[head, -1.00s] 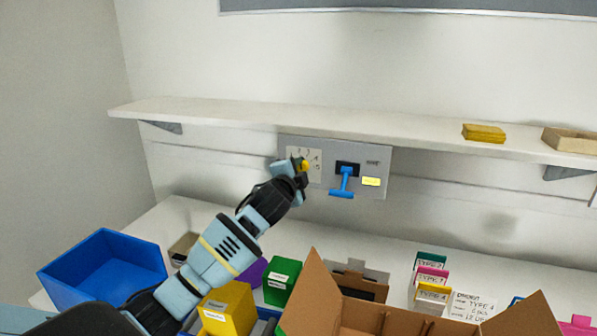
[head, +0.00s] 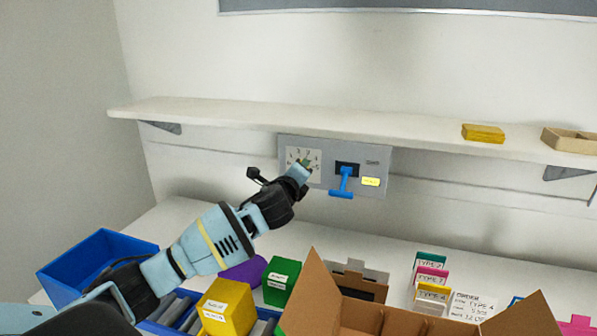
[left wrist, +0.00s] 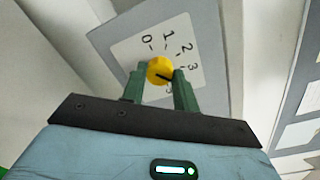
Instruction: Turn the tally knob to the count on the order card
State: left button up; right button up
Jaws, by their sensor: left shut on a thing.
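The yellow tally knob (left wrist: 159,68) sits on a white dial plate (left wrist: 135,53) with numbers; 0, 1, 2 and 3 are readable in the left wrist view, and further marks are partly hidden. The knob's dark pointer line slants to the lower right, toward a finger; which number it meets is unclear. My left gripper (left wrist: 160,80) is shut on the knob, a green finger on each side. In the head view my left gripper (head: 304,166) covers the knob at the dial plate (head: 292,156). The order card (head: 467,304) stands on the table; its writing is too small to read surely.
The grey wall panel (head: 378,150) also carries a blue lever (head: 343,185) and a yellow label, just right of my gripper. A shelf (head: 250,113) juts out above. Below are a blue bin (head: 60,272), yellow and green boxes and an open carton (head: 385,318).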

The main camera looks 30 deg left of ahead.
pick_arm(q)
jog(key=shift+f+m, duration=0.15)
jog(key=shift+m, duration=4.05)
jog(key=o, duration=1)
jog(key=shift+c, duration=0.2)
jog(key=v, duration=0.7)
jog(key=shift+s+d, duration=0.2)
jog(key=shift+s, duration=0.2)
jog(key=shift+f, duration=0.1)
